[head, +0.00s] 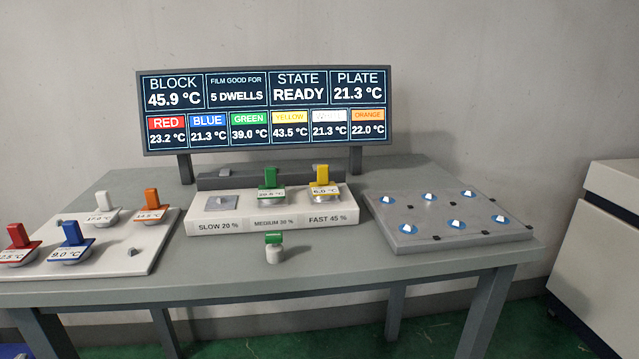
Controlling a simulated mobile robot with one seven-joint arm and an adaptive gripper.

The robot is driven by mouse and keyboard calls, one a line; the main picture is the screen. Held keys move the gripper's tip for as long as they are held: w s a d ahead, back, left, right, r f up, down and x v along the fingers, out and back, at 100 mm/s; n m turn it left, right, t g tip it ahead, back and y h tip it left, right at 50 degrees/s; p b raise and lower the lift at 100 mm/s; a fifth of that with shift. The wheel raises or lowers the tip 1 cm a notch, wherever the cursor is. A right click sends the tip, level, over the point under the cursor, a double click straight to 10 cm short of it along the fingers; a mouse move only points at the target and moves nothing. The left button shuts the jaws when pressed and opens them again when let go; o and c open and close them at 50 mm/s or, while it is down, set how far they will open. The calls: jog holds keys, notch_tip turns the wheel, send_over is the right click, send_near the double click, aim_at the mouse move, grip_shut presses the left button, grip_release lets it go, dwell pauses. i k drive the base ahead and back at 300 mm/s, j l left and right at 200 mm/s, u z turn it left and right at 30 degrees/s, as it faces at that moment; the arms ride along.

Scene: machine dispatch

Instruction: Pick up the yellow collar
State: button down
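The yellow collar (322,175) has an upright yellow tab above a small label that seems to read 6.0 °C and a grey round base. It sits at the FAST 45 % place, at the right end of the white block (290,222) in the middle of the table. A green collar (270,178) stands to its left at the MEDIUM 30 % place. My gripper is not in view.
The SLOW 20 % place (221,203) holds no collar. A small green-topped cylinder (274,250) stands in front of the block. White, orange, red and blue collars stand on the left white plate (130,262). A grey plate (400,240) with several white-tipped pegs lies right. A display (265,108) stands behind.

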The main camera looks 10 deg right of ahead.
aim_at(325, 190)
jog(key=i+l+u, duration=0.1)
jog(key=l, duration=1)
jog(key=i+l+u, duration=0.15)
jog(key=i+l, duration=0.15)
jog(key=l, duration=0.8)
jog(key=i+l+u, duration=0.1)
jog(key=l, duration=1)
jog(key=l+u, duration=0.15)
jog(key=l, duration=0.95)
jog(key=i+l, duration=0.1)
jog(key=l, duration=0.15)
jog(key=i+l+u, duration=0.1)
jog(key=l, duration=0.15)
jog(key=i+j, duration=0.1)
jog(key=j, duration=0.35)
jog(key=i+j, duration=0.1)
jog(key=j, duration=0.3)
jog(key=i+j, duration=0.1)
jog(key=j, duration=0.35)
